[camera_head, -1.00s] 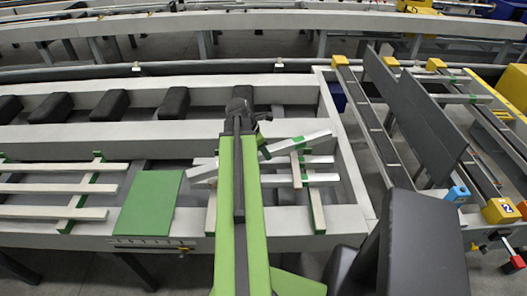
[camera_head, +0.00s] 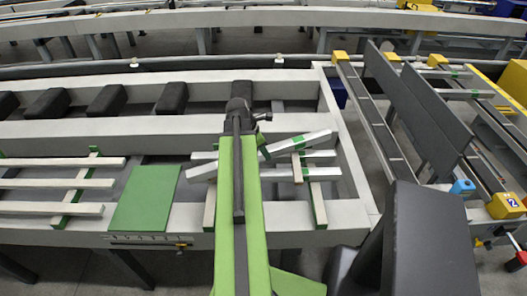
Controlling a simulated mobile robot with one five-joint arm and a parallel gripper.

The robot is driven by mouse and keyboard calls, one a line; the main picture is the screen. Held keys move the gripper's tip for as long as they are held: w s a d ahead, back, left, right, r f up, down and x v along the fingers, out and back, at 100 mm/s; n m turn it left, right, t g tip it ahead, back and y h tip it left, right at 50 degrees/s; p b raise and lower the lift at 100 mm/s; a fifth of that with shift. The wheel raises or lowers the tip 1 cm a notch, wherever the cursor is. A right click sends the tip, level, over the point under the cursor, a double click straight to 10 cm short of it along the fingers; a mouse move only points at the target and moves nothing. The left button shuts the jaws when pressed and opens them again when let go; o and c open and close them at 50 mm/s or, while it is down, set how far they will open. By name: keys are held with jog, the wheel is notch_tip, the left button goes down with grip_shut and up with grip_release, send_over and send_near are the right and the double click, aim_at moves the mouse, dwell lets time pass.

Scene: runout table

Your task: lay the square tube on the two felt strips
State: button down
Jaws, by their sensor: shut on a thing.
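A pale square tube (camera_head: 298,146) slants across behind my green arm, its right end higher in the picture. My gripper (camera_head: 264,152) is mostly hidden by the arm; a green piece of it shows beside the tube, and it is shut on the tube. Two pale strips with green ends, which look like the felt strips, run front to back: a right one (camera_head: 316,200) and a left one (camera_head: 210,208) partly behind the arm. The tube passes above them at an angle. I cannot tell how high it is.
Two other pale bars (camera_head: 322,174) lie crosswise by the strips. A green plate (camera_head: 145,197) and several bars (camera_head: 50,208) on green supports lie to the left. Several black blocks (camera_head: 107,100) line the back. Upright dark panels (camera_head: 437,110) stand at the right.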

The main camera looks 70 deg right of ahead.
jog(key=shift+f+b, duration=0.3)
jog(key=shift+f, duration=0.05)
jog(key=c, duration=0.8)
grip_release()
jog(key=shift+c, duration=0.2)
jog(key=p+v, duration=1.6)
jog(key=v, duration=0.1)
jog(key=shift+a+r, duration=0.15)
jog(key=shift+a, duration=0.05)
